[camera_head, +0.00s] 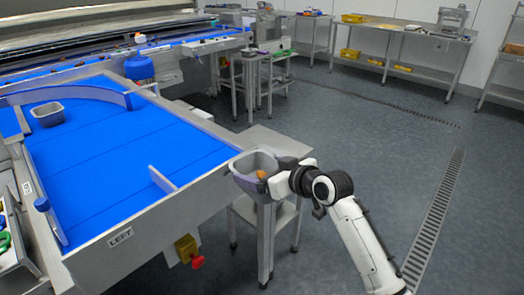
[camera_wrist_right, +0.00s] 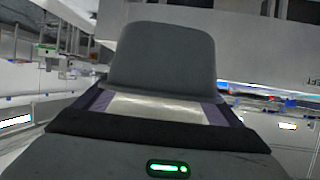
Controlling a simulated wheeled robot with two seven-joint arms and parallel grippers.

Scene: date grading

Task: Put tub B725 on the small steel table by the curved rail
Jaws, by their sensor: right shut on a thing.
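A grey tub (camera_head: 247,183) with an orange-brown item inside hangs from my right gripper (camera_head: 280,172), at the near corner of the blue conveyor. In the right wrist view the grey tub's wall (camera_wrist_right: 160,58) rises between the fingers (camera_wrist_right: 160,105), which are shut on it. No lettering on it can be read. A small steel table (camera_head: 262,138) stands beneath and behind the tub; the tub overlaps its near edge, and contact cannot be told. A curved blue rail (camera_head: 95,91) runs over the far left of the conveyor. My left gripper is not in view.
Another grey tub (camera_head: 47,114) sits on the blue belt (camera_head: 120,150) beside the curved rail. A red stop button (camera_head: 197,262) juts from the conveyor's side. More small steel tables (camera_head: 252,57) stand farther back. The floor (camera_head: 370,135) to the right is open.

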